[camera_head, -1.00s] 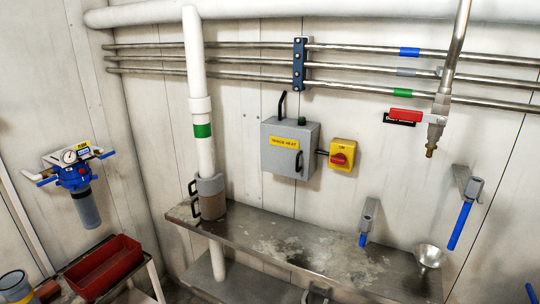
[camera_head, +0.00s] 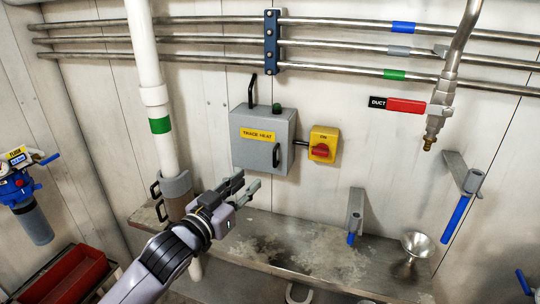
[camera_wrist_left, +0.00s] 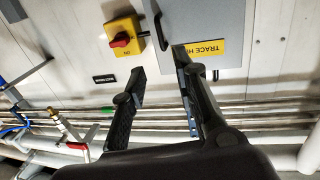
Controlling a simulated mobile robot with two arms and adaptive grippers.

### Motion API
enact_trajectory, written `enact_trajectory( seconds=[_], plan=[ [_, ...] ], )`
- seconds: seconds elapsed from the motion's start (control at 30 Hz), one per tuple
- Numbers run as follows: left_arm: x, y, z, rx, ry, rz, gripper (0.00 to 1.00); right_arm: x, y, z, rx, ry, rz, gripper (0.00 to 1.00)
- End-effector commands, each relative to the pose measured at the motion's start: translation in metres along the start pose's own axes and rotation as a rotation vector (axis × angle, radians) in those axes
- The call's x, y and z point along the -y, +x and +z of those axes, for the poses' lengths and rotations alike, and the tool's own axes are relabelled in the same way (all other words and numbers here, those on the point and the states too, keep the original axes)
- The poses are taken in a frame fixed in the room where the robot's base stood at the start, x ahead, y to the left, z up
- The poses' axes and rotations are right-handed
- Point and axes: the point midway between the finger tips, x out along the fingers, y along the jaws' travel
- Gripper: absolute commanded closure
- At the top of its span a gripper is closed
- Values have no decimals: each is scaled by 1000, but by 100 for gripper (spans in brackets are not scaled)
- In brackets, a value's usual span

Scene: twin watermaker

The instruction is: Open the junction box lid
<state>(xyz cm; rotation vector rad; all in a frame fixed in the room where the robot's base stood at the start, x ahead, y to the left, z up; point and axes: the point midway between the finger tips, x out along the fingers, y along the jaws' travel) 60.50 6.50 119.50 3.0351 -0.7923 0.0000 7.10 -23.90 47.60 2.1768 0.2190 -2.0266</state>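The junction box (camera_head: 250,160) is a grey wall box with a yellow "TRACE HEAT" label and a black handle (camera_head: 276,155) at the right of its front. Its lid looks closed. My left gripper (camera_head: 247,181) is below the box's lower edge in the head view, fingers pointing up and right, apart from the handle as far as I can tell. In the left wrist view its fingers (camera_wrist_left: 160,60) are spread with nothing between them. The box (camera_wrist_left: 205,18) and handle (camera_wrist_left: 159,31) show beyond the fingertips. My right gripper is not in view.
A yellow switch with a red knob (camera_head: 323,146) sits right of the box. A white pipe (camera_head: 155,100) stands left of it. A steel shelf (camera_head: 310,258) runs below, with a funnel (camera_head: 417,246) on it. Metal pipes (camera_head: 340,40) cross the wall above.

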Motion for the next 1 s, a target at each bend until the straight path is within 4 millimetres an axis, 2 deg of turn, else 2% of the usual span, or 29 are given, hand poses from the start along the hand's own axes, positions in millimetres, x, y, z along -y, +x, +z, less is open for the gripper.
enact_trajectory(
  seconds=[0.03,0.2,0.37,0.5,0.7,1.0],
  plan=[
    [0,13,-5,-1,0,0,73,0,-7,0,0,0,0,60],
    [-1,49,-4,0,0,0,73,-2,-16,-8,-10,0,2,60],
    [0,80,-3,1,0,-1,73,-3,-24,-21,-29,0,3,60],
    [0,102,-3,0,1,0,73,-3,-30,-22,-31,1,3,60],
    [0,121,-1,0,2,-1,73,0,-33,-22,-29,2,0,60],
    [0,126,0,-1,2,0,73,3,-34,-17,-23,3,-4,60]
  ],
)
